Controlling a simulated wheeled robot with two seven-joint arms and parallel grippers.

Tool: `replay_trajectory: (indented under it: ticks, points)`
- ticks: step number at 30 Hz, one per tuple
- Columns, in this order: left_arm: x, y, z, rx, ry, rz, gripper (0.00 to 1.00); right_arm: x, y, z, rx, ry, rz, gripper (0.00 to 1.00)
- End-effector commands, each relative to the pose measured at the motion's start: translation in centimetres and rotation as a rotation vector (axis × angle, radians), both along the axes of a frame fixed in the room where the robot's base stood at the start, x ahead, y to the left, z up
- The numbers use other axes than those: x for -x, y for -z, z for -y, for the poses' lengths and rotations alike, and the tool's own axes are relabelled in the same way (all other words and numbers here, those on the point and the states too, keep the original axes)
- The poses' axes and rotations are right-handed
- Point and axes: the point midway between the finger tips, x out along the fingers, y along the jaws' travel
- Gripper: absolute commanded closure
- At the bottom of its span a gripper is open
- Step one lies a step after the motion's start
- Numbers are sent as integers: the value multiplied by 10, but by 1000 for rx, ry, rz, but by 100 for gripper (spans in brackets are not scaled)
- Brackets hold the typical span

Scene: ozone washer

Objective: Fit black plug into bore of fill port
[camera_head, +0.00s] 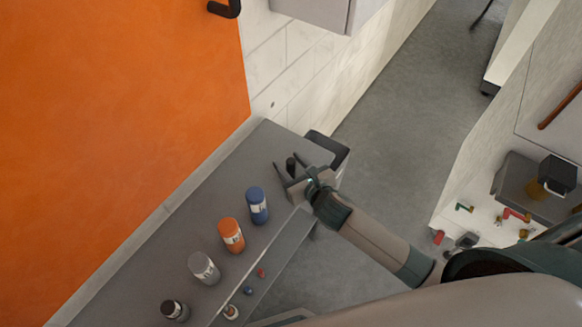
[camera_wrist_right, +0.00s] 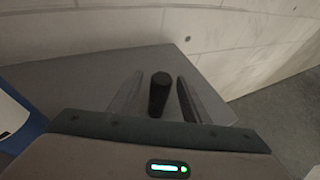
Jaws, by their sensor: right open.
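The black plug (camera_head: 291,166) is a short dark cylinder standing near the far end of the grey counter. In the right wrist view the black plug (camera_wrist_right: 159,93) stands upright between the two fingers, with a gap on each side. My right gripper (camera_head: 288,163) is open around it; it also shows in the right wrist view (camera_wrist_right: 157,88). My left gripper is not in view.
Blue (camera_head: 257,206), orange (camera_head: 231,235), grey (camera_head: 204,268) and dark (camera_head: 174,311) canisters line the counter (camera_head: 150,260). A black box-like part (camera_head: 328,149) is at its far end. Small colored parts (camera_head: 465,208) lie on a white surface at right. An orange panel (camera_head: 110,110) stands left.

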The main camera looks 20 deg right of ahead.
Motion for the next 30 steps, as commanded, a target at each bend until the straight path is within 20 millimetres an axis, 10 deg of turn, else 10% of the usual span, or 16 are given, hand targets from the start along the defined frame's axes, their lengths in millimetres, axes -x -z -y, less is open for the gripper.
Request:
replay_trajectory:
  ticks: [24, 30]
  points:
    - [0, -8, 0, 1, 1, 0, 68, -29, 14, -5, 0, 0, 0, 57]
    - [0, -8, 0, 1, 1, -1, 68, -29, 14, -5, 0, 0, 0, 100]
